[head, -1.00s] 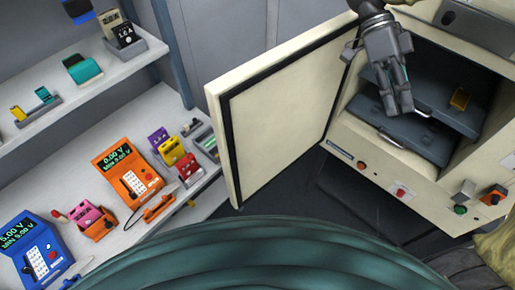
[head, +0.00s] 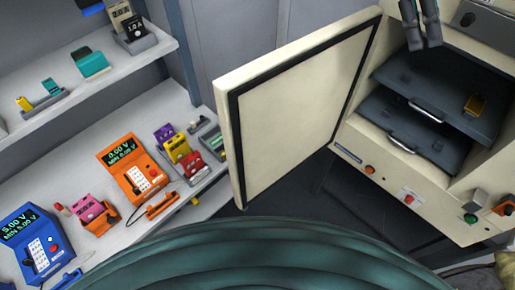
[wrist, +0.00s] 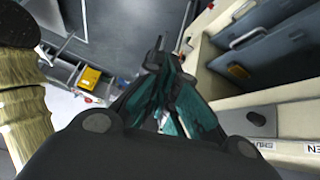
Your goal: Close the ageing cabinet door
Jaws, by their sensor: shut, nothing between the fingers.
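The ageing cabinet (head: 385,160) is cream and stands at the right in the head view. Its door (head: 300,105), a cream panel with a black seal, stands wide open to the left of the opening. Inside are two dark shelves with light handles, and a yellow cell (head: 475,104) lies on the upper one. My gripper (head: 424,47) is shut and empty at the top of the head view, by the upper part of the opening and apart from the door. In the wrist view the gripper (wrist: 163,48) points past the cabinet, with the shelves at upper right.
A bench (head: 120,225) at the left holds an orange meter (head: 132,168), a blue meter (head: 38,243) and small coloured items, close to the door's free edge. A wall shelf (head: 110,75) is above it. Dark floor (head: 300,200) shows below the door.

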